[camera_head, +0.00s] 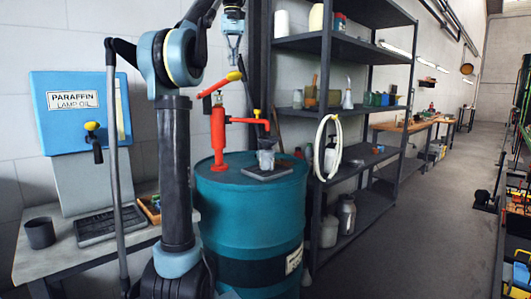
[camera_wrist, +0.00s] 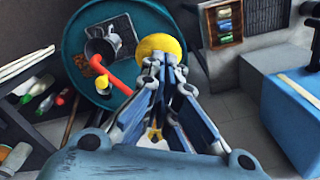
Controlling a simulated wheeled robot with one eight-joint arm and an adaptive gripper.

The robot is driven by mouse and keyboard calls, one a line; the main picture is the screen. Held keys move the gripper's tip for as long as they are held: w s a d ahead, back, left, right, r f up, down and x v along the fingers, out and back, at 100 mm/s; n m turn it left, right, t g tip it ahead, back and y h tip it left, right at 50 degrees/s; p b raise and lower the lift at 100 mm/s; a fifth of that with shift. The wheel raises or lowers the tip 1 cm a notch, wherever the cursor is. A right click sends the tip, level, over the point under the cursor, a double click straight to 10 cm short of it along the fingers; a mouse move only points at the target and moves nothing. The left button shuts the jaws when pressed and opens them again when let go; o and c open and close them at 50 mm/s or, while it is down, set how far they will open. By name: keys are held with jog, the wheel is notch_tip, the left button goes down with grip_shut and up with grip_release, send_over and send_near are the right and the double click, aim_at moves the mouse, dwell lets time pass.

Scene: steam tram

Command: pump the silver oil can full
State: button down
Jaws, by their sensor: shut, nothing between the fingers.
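The silver oil can (camera_head: 266,158) stands on a dark drip tray (camera_head: 268,173) on top of the teal drum, below the outlet of the red hand pump (camera_head: 217,135). In the wrist view the can (camera_wrist: 103,47) shows beside the pump's red spout (camera_wrist: 112,74). The pump's lever slants up to a yellow grip (camera_head: 234,76), which also shows in the wrist view (camera_wrist: 160,46). My gripper (camera_head: 235,62) points down just above this grip, shut and empty. In the wrist view its fingertips (camera_wrist: 164,63) overlap the grip's edge; I cannot tell whether they touch. The can's fill level is hidden.
The teal drum (camera_head: 250,215) stands beside a dark shelf rack (camera_head: 350,50) with bottles and a hanging pale hose (camera_head: 320,150). A blue paraffin lamp oil dispenser (camera_head: 80,112) stands over a bench at left. The floor (camera_head: 420,220) at right is open.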

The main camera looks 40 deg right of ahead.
aim_at(233, 80)
jog(key=shift+f, duration=0.1)
dwell(0.3)
jog(key=shift+f, duration=4.65)
jog(key=shift+r, duration=4.75)
jog(key=shift+r, duration=0.1)
jog(key=shift+r, duration=2.85)
